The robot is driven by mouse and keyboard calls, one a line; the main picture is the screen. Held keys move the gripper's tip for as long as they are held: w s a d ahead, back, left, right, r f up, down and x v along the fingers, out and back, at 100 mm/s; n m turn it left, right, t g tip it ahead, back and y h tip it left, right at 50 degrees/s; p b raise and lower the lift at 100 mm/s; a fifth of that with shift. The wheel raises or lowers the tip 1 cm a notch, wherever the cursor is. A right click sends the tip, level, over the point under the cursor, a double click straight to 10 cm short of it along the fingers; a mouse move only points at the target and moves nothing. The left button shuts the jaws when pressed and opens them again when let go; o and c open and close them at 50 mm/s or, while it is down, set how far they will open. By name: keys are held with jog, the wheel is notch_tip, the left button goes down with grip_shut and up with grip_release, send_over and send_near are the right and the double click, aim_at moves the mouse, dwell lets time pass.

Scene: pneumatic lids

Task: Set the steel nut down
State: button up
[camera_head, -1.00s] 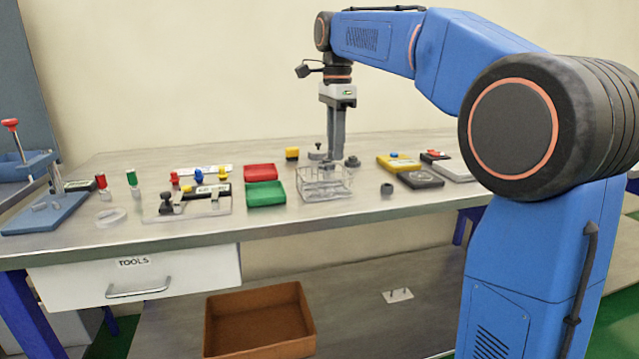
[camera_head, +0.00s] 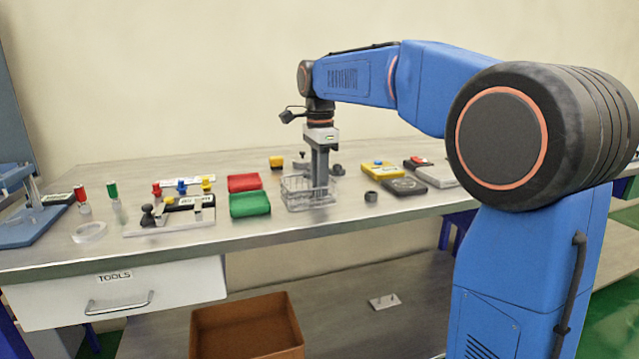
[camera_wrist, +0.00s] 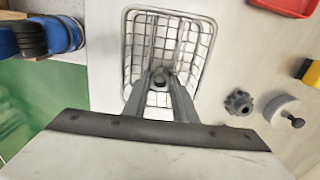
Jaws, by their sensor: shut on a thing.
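The steel nut (camera_wrist: 159,77) shows as a small grey round piece between my fingertips in the wrist view, partly covered by them. My gripper (camera_wrist: 160,82) is shut on it. A wire basket (camera_wrist: 133,20) lies directly below in that view, with the nut over its near half. In the head view the wire basket (camera_head: 290,203) stands on the bench, and my gripper (camera_head: 320,184) points straight down with its fingertips at or inside the basket. The nut cannot be made out there, and I cannot tell whether it touches the basket floor.
Green (camera_head: 250,205) and red (camera_head: 244,182) trays stand left of the basket. A dark ring-like part (camera_head: 371,197) sits to its right. A gear-like part (camera_wrist: 238,102) and a knobbed cylinder (camera_wrist: 283,110) stand close by. Yellow (camera_head: 380,170) and black (camera_head: 404,186) boxes are farther right.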

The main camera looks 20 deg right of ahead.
jog(key=o, duration=1.1)
jog(key=shift+f, duration=0.1)
notch_tip(320, 180, up, 12)
jog(key=s+d+f+n+t, duration=0.1)
jog(key=s+f+n, duration=0.5)
jog(key=s+f, duration=0.4)
jog(key=s+d+f+n+t, duration=0.2)
jog(key=s+f+n, duration=0.3)
jog(key=s+f, duration=0.5)
jog(key=s+d+f+n+t, duration=0.1)
jog(key=s+f+n, duration=0.5)
jog(key=s+f, duration=0.4)
jog(key=shift+s+d+f+n+t, duration=0.1)
jog(key=shift+s+d+n+t, duration=0.1)
jog(key=shift+s, duration=0.7)
jog(key=shift+s+d+n+t, duration=0.1)
jog(key=shift+s+d+t, duration=0.1)
jog(key=shift+s, duration=0.65)
